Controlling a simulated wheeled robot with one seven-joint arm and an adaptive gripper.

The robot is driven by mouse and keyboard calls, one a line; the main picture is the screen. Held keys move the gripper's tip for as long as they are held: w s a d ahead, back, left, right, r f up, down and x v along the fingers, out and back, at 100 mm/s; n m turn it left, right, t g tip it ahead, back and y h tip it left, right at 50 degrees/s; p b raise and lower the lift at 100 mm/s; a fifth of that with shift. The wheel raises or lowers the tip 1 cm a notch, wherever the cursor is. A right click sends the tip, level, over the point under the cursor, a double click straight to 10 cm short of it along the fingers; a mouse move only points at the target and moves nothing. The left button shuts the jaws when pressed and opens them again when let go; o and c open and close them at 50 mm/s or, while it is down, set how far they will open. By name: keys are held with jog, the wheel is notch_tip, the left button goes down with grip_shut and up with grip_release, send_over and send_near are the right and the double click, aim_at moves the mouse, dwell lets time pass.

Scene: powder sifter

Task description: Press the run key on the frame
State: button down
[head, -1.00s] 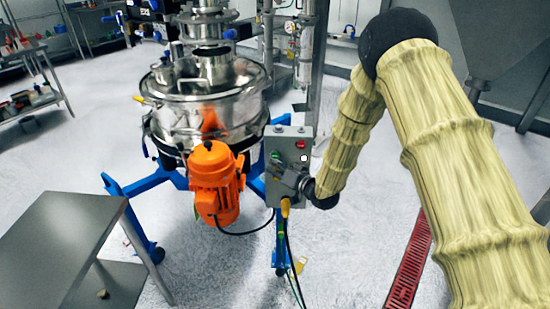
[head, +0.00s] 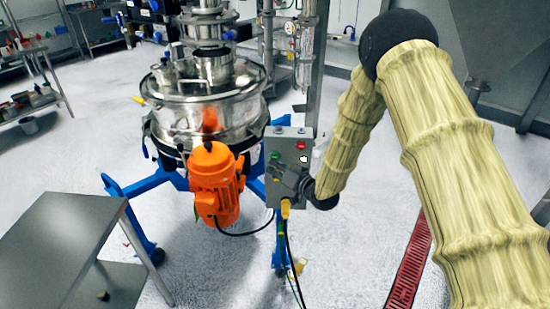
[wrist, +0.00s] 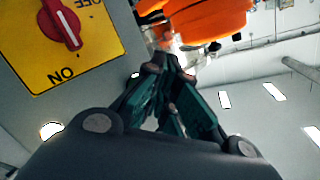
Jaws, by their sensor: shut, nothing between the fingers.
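The grey control box (head: 288,150) is mounted on the sifter's blue frame, right of the orange motor. Its face shows a green button (head: 275,155), a red button (head: 301,145) and a small white spot. No label names the run key legibly. My gripper (head: 273,166) is shut and empty at the box's left side, just below the green button; I cannot tell whether it touches. In the wrist view the shut fingertips (wrist: 168,66) point toward the orange motor (wrist: 215,20). A yellow plate with a red rotary switch (wrist: 62,22), marked ON and OFF, is at upper left.
The steel sifter (head: 205,110) stands behind the motor (head: 214,180). A cable hangs below the control box. A grey table (head: 60,235) is at lower left, and a red floor grate (head: 410,265) is at lower right.

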jog(key=shift+w+b, duration=0.3)
jog(key=shift+w, duration=0.55)
dwell(1.5)
jog(key=shift+s, duration=0.85)
jog(key=shift+s+a+p, duration=0.15)
jog(key=shift+s+p, duration=0.25)
jog(key=shift+s, duration=2.1)
